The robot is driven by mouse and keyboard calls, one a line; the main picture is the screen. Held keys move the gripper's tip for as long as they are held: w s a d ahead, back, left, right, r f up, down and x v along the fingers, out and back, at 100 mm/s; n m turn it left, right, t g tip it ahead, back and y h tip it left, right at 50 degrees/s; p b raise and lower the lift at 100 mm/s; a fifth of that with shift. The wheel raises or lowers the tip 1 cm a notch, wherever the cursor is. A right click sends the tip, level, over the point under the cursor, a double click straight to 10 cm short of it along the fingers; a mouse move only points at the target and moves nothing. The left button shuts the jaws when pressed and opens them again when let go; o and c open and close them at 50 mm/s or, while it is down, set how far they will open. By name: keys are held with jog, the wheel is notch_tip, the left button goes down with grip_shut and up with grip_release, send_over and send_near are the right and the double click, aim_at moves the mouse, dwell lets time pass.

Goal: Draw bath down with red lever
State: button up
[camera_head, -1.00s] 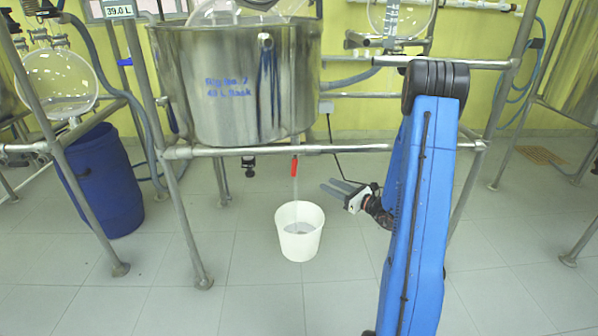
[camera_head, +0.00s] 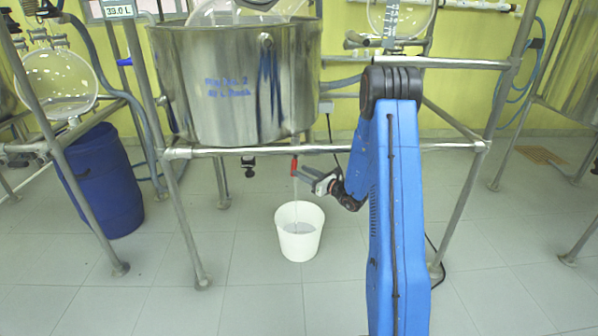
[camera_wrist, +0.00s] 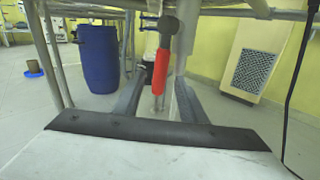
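The red lever (camera_head: 294,165) hangs pointing down below the steel bath (camera_head: 235,85), at its drain outlet. In the wrist view the red lever (camera_wrist: 159,75) appears upright between my two finger pads, with a gap on each side. My gripper (camera_head: 306,174) is beside the lever, coming from the right, with its fingers apart; in the wrist view my gripper (camera_wrist: 158,92) is open. A thin clear stream falls from the outlet into the white bucket (camera_head: 300,247) on the floor, which holds some liquid. Whether the fingers touch the lever cannot be told.
A metal frame rail (camera_head: 230,152) runs just above the lever. A blue drum (camera_head: 105,195) stands to the left. A digital display (camera_head: 120,10) is at the top left. A black valve (camera_head: 249,165) hangs left of the lever. The floor around the bucket is clear.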

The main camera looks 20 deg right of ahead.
jog(key=shift+x, duration=1.3)
grip_shut()
